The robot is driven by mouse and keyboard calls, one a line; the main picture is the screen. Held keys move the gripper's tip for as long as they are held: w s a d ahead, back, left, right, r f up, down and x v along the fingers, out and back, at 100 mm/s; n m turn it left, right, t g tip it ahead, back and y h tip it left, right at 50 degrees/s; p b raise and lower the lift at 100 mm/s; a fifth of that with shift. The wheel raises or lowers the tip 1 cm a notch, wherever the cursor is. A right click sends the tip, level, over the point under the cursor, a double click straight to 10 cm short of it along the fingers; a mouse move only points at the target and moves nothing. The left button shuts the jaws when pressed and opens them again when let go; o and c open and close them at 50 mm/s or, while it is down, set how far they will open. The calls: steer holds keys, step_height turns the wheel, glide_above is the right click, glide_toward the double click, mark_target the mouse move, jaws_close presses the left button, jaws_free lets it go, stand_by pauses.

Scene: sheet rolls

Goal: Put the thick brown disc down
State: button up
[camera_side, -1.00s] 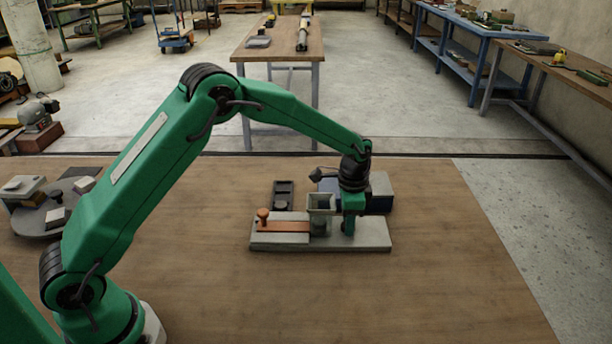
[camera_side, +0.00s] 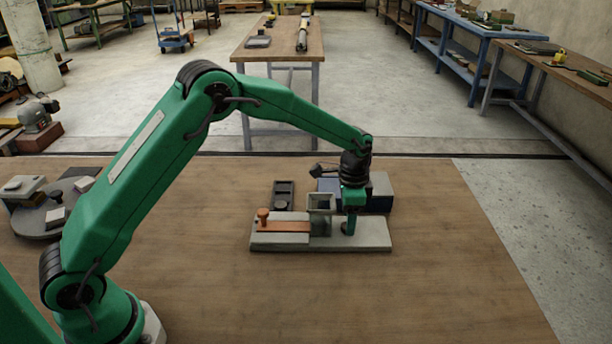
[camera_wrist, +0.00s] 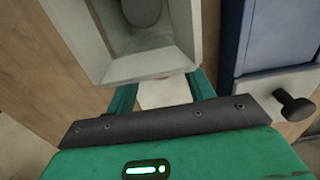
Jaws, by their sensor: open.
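No thick brown disc can be clearly made out in either view. My gripper (camera_side: 348,228) is open above the right part of the pale base plate (camera_side: 374,236). In the wrist view my gripper (camera_wrist: 160,85) has its two green fingers apart, with only a pale surface seen between them. A grey open-topped box (camera_side: 320,203) stands just left of the gripper. The wrist view shows this box (camera_wrist: 93,45) with a dark grey round thing (camera_wrist: 140,10) inside it, partly cut off by the frame.
An orange-brown slide with a knob (camera_side: 263,214) lies on the plate's left. A dark tray (camera_side: 284,188) is behind. A blue and grey block (camera_side: 380,190) with a dark knob (camera_wrist: 295,104) stands behind right. A round grey stand (camera_side: 35,222) is far left. The front table is clear.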

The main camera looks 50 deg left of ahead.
steer(key=shift+s+r, duration=0.1)
steer(key=shift+r, duration=3.05)
steer(key=shift+a, duration=0.1)
